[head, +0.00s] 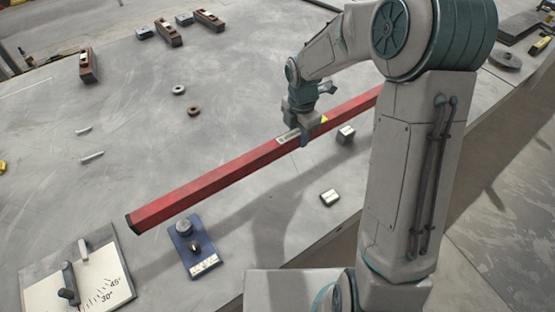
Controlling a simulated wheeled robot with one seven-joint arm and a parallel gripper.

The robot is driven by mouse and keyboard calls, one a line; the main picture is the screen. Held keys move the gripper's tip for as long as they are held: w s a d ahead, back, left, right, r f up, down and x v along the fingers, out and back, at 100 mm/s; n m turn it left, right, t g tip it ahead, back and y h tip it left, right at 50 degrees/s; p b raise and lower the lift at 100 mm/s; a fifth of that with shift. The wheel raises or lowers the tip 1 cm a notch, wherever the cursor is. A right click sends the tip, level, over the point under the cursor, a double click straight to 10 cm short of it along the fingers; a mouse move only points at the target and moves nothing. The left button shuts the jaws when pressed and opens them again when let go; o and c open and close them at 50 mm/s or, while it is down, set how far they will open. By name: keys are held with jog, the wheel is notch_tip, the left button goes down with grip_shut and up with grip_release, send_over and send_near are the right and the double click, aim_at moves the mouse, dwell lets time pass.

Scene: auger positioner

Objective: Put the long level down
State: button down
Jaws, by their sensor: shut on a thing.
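The long level (217,179) is a long red bar with a dark end cap at its lower left. It runs diagonally from lower left to upper right, and its far right part is hidden behind my arm. My gripper (304,135) is shut on the level near a pale label, right of the middle of its visible length. The level casts a shadow on the grey table (140,150), apart from it toward the lower right, so it appears to be held above the surface.
A blue fixture (188,249) and an angle plate (50,279) stand near the front left. Two small metal blocks (330,197) (346,134) lie near the level's right part. Two rings (194,111) and several wooden-bodied tools (168,33) lie farther back. The left middle table is mostly clear.

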aim_at(280, 150)
jog(key=s+a+f, duration=0.2)
jog(key=a, duration=0.1)
jog(key=a+f, duration=0.1)
jog(key=a, duration=0.1)
jog(key=shift+s+a+f, duration=0.1)
jog(key=shift+s+f, duration=0.15)
jog(key=shift+s, duration=0.15)
jog(key=shift+f+p, duration=0.55)
jog(key=shift+f, duration=1.45)
jog(key=shift+f, duration=0.15)
jog(key=shift+f+b, duration=0.35)
jog(key=c, duration=1)
grip_release()
jog(key=shift+c, duration=0.2)
